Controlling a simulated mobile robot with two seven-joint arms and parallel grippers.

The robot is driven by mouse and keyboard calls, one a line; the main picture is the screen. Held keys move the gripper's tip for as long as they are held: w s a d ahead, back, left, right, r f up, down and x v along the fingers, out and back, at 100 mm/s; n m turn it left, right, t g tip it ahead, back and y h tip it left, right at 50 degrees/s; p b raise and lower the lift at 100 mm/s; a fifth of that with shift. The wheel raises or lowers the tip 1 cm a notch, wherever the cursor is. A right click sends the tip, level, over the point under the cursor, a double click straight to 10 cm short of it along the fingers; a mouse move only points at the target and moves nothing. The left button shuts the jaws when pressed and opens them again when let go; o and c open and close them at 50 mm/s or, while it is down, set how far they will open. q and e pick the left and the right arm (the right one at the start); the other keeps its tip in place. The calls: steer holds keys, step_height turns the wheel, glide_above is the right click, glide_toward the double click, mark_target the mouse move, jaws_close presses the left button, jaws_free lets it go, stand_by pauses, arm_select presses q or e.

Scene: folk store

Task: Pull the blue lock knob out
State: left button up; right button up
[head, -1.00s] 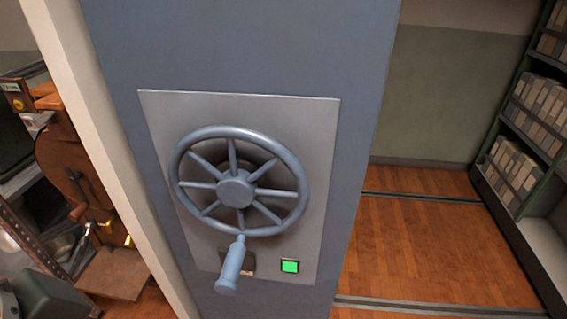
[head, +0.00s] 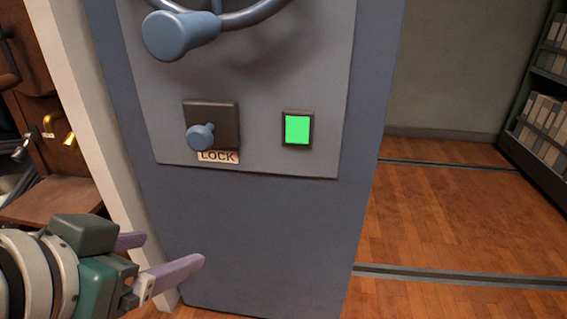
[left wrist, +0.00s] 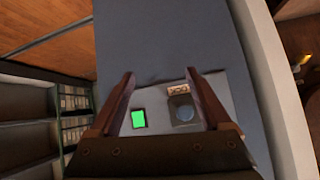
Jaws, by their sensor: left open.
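The blue lock knob (head: 200,137) sticks out from a dark square plate (head: 226,120), above a label reading LOCK (head: 218,157), on the grey panel. The knob (left wrist: 184,113) also shows in the left wrist view, between the finger lines and nearer one finger. My left gripper (head: 168,250) is open and empty, below and left of the knob in the head view and apart from it. My right gripper is in neither view.
A lit green square button (head: 297,130) sits right of the knob. The blue handwheel's handle (head: 180,35) juts out above it. A pale post (head: 85,110) and brown machine (head: 45,150) stand left. Wooden floor (head: 450,220) is clear at right.

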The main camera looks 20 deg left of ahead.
mark_target(197, 142)
arm_select(q)
steer(key=w+a+r+t+b, duration=0.1)
steer(key=w+t, duration=0.1)
steer(key=w, duration=0.2)
steer(key=w+a+r+t+y+b, duration=0.1)
steer(key=w+a+t+b, duration=0.1)
steer(key=w, duration=0.3)
steer(key=w+a+r+t+y+b, duration=0.1)
steer(key=w+a+r+t+b, duration=0.1)
steer(key=w+t, duration=0.2)
steer(key=shift+w+r, duration=0.1)
steer(key=shift+w, duration=0.5)
steer(key=shift+w+a, duration=0.15)
steer(key=shift+w, duration=0.3)
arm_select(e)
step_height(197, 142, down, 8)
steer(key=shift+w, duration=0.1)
arm_select(q)
jaws_close()
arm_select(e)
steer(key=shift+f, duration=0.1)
